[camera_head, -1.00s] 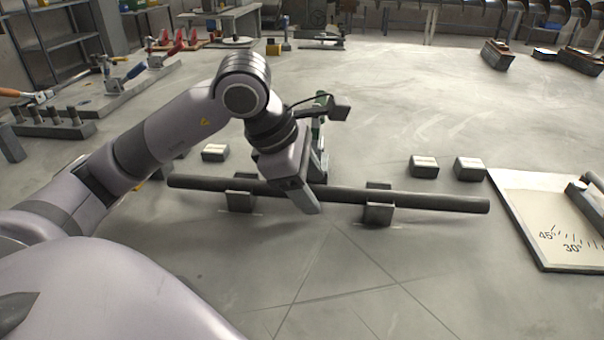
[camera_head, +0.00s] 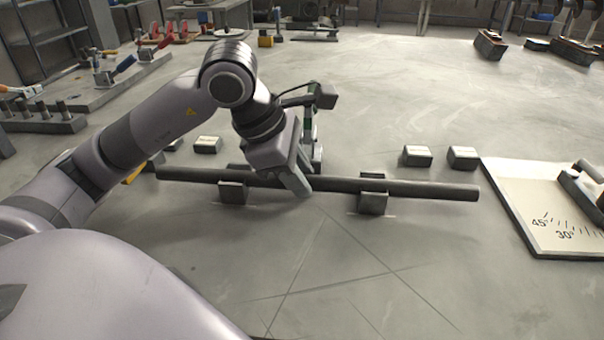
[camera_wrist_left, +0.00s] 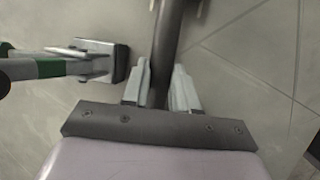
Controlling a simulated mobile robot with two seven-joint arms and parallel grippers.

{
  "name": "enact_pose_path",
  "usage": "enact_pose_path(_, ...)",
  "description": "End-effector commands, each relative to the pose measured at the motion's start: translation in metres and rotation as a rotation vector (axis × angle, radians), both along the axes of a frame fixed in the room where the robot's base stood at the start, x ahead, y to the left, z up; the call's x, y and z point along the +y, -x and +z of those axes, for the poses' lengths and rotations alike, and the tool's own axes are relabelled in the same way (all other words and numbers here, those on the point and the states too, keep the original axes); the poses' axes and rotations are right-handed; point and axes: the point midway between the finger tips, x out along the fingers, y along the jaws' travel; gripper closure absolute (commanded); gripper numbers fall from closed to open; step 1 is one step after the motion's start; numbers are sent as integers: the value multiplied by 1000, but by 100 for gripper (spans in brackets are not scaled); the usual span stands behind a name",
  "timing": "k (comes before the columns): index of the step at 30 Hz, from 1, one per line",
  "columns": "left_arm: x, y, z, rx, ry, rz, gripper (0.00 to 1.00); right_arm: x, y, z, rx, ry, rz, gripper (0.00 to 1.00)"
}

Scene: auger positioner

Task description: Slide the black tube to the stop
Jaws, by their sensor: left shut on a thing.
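The long black tube (camera_head: 425,189) lies level across two grey support blocks, the left block (camera_head: 233,192) and the right block (camera_head: 373,203). Its right end is free in the air, left of the angle board. My left gripper (camera_head: 298,184) is shut on the tube between the two supports. In the left wrist view the tube (camera_wrist_left: 168,40) runs between the fingers of the left gripper (camera_wrist_left: 160,85). I cannot make out which object is the stop. My right gripper is not in view.
A white board with angle marks (camera_head: 545,215) lies at the right. Small grey blocks (camera_head: 417,156) stand behind the tube. A green upright piece (camera_head: 311,125) shows just behind my gripper. The floor in front is clear.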

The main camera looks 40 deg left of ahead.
Motion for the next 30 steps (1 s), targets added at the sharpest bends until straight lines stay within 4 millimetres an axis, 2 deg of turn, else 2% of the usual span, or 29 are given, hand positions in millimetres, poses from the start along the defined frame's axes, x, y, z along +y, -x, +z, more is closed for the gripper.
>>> enact_pose_path(30,16,9,-1,-4,0,1,100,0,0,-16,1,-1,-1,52)
